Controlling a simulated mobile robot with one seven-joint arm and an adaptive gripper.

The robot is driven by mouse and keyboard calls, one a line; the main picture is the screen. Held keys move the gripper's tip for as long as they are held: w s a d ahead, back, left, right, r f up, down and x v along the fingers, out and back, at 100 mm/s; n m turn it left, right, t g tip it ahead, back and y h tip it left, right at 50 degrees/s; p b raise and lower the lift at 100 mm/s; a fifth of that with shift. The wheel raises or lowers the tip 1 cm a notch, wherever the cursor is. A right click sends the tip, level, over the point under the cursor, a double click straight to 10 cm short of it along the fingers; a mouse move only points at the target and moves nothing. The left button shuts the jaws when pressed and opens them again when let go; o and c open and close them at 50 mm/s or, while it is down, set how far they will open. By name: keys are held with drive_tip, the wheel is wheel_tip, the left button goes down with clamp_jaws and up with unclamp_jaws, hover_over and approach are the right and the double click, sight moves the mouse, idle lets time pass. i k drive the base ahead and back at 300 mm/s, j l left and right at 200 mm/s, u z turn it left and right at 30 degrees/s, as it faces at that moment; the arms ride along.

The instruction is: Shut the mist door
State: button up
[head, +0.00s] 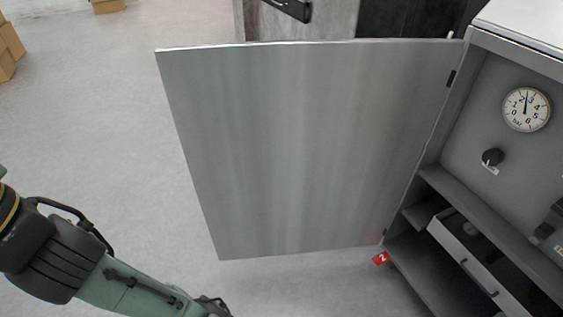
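The mist door, a flat grey metal panel (300,150), stands wide open. It is hinged on its right side to a grey cabinet (470,110) and swings out to the left. My green arm enters at the lower left. Only the dark base of my gripper (215,306) shows at the bottom edge, left of and below the door's lower left corner, apart from it. The fingertips are out of frame, so I cannot see whether they are open or shut.
The cabinet holds a round gauge (526,109), a black knob (492,157) and a drawer with a handle (478,277). A red tag (381,258) is near the lower hinge. Cardboard boxes (8,50) stand far left. The floor left of the door is clear.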

sight(290, 146)
drive_tip(key=i+j+u, duration=0.25)
drive_tip(key=j+u, duration=0.15)
drive_tip(key=j, duration=0.15)
drive_tip(key=i+j+u, duration=0.4)
drive_tip(key=j, duration=0.15)
drive_tip(key=i+j+u, duration=0.25)
drive_tip(key=j+u, duration=0.2)
drive_tip(key=i+j+u, duration=0.25)
drive_tip(key=i+u, duration=0.15)
drive_tip(key=i+z, duration=0.7)
drive_tip(key=i+j+z, duration=0.2)
drive_tip(key=z, duration=0.15)
drive_tip(key=i+z, duration=0.2)
drive_tip(key=z, duration=0.3)
drive_tip(key=i+j+z, duration=0.1)
drive_tip(key=z, duration=0.4)
drive_tip(key=i+j+z, duration=0.2)
drive_tip(key=z, duration=0.25)
drive_tip(key=i+z, duration=0.2)
drive_tip(key=z, duration=0.3)
drive_tip(key=i+j+z, duration=0.15)
drive_tip(key=z, duration=0.35)
drive_tip(key=i+j+z, duration=0.15)
drive_tip(key=z, duration=0.35)
drive_tip(key=i+j+z, duration=0.2)
drive_tip(key=z, duration=0.15)
drive_tip(key=i+j+z, duration=0.15)
drive_tip(key=j+z, duration=0.2)
drive_tip(key=k+j+z, duration=0.3)
drive_tip(key=k+j, duration=0.7)
